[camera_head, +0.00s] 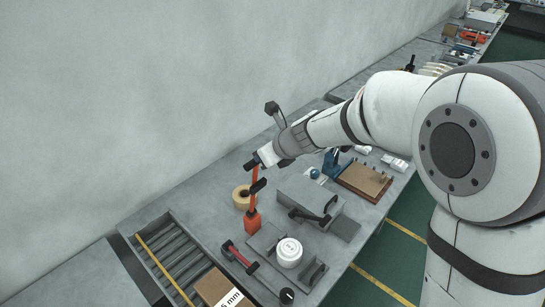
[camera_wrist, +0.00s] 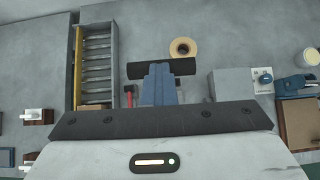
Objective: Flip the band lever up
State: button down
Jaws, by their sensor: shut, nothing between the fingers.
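My gripper (camera_head: 262,160) is above the bench at the wall side. In the wrist view its two blue-grey fingers (camera_wrist: 159,82) are together with nothing between them. A black bar (camera_wrist: 162,69) lies across behind the fingertips; I cannot tell whether they touch it. In the head view an orange upright (camera_head: 254,200) with a black grip (camera_head: 258,186) stands just below my gripper. A red bar with black ends (camera_head: 238,256) lies lower, beside a white round cup (camera_head: 289,253) on a grey plate. I cannot tell for sure which part is the band lever.
A tape roll (camera_head: 241,196) stands left of the orange upright. A grey box with a black handle (camera_head: 308,200) is to the right. A roller conveyor (camera_head: 175,262) and a carton (camera_head: 218,289) are at the lower left. A wooden peg board (camera_head: 364,182) is farther right.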

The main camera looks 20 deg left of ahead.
jog(key=shift+s+a, duration=0.2)
jog(key=shift+a, duration=0.3)
notch_tip(320, 180, up, 10)
jog(key=w+a, duration=0.1)
jog(key=a, duration=0.1)
jog(key=shift+w+a+f, duration=0.25)
jog(key=shift+w+a, duration=0.05)
jog(key=shift+w, duration=0.05)
